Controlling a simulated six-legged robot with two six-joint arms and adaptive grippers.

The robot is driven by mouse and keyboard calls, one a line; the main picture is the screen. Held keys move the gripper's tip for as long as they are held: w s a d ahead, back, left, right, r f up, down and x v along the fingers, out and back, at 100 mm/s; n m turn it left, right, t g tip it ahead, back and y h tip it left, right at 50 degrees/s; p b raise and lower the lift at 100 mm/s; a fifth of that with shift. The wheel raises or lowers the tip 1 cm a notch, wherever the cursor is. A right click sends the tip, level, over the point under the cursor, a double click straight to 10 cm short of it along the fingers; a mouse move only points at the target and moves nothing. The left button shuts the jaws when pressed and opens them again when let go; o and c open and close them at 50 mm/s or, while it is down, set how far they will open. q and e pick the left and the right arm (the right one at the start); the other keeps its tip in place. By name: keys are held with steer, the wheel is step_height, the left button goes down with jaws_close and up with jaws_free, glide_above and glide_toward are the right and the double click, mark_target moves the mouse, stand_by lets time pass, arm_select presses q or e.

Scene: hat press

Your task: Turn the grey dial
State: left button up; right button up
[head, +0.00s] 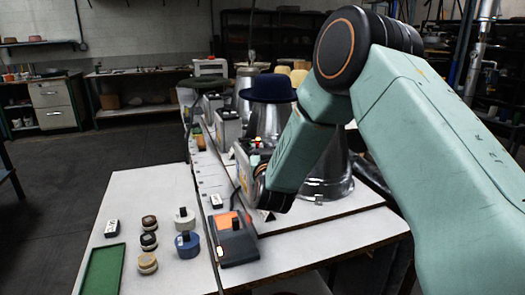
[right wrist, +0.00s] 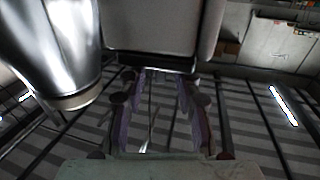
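I cannot make out the grey dial in either view. A pale control box (head: 243,168) with red and yellow buttons on top stands beside the metal hat press (head: 325,178). My right arm reaches down in front of the press, and my right gripper (head: 268,200) is close to the box's right side, mostly hidden by its own wrist. In the right wrist view, its two fingers (right wrist: 163,95) stand apart with nothing visible between them. A pale grey block-like surface (right wrist: 155,25) lies just beyond the fingertips. My left gripper is not in view.
A dark device with an orange top (head: 233,238) sits near the table's front. Several small round pieces (head: 149,241) and a green tray (head: 103,270) are on the left white table (head: 160,185). A dark blue hat (head: 268,88) tops a metal form. Shiny metal (right wrist: 60,50) is close at left in the wrist view.

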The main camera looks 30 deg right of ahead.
steer(key=v, duration=1.2)
steer(key=shift+f, duration=0.1)
stand_by(0.5)
